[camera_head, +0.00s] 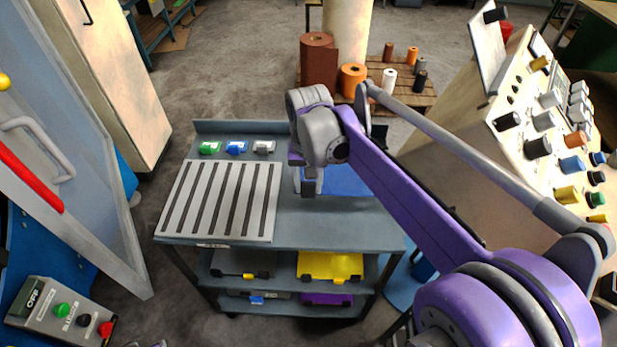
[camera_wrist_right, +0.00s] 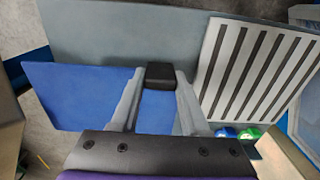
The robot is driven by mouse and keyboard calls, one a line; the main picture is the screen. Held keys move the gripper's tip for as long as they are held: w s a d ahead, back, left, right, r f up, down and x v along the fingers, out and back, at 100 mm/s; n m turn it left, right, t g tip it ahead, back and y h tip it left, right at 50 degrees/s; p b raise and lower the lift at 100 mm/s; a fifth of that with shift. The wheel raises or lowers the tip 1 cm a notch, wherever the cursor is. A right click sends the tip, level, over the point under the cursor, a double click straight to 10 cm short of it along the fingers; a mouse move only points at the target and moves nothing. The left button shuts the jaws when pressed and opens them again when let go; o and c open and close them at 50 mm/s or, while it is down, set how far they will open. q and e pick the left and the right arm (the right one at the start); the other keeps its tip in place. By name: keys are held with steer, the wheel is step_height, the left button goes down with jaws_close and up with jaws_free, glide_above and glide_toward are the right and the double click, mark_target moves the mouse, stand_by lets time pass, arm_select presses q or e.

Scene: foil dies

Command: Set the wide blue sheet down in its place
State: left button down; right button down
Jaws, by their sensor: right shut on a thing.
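The wide blue sheet (camera_head: 352,182) is at the right part of the grey cart top (camera_head: 310,232), partly hidden behind my right arm. My right gripper (camera_head: 308,190) is over its left part. In the right wrist view the blue sheet (camera_wrist_right: 75,95) spreads out under the gripper, and the fingers (camera_wrist_right: 160,85) close around a black block (camera_wrist_right: 160,75), seemingly the sheet's grip. I cannot tell whether the sheet touches the cart top. A pale slotted plate (camera_head: 222,200) lies on the cart's left part. My left gripper is not in view.
Green (camera_head: 209,148), blue (camera_head: 236,147) and grey (camera_head: 263,147) small pieces sit behind the slotted plate. Shelves below hold a yellow sheet (camera_head: 330,265) and others. A control console (camera_head: 530,130) stands to the right, an open cabinet door (camera_head: 60,150) to the left.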

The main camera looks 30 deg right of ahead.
steer(key=shift+s+a, duration=0.1)
steer(key=shift+s, duration=0.05)
steer(key=shift+f+b, duration=2.1)
steer(key=shift+f, duration=1.6)
steer(key=shift+f+b, duration=1)
steer(key=shift+f, duration=0.65)
steer(key=shift+f+b, duration=0.4)
steer(key=shift+f, duration=0.25)
steer(key=shift+c, duration=1.6)
jaws_free()
steer(key=shift+r, duration=0.1)
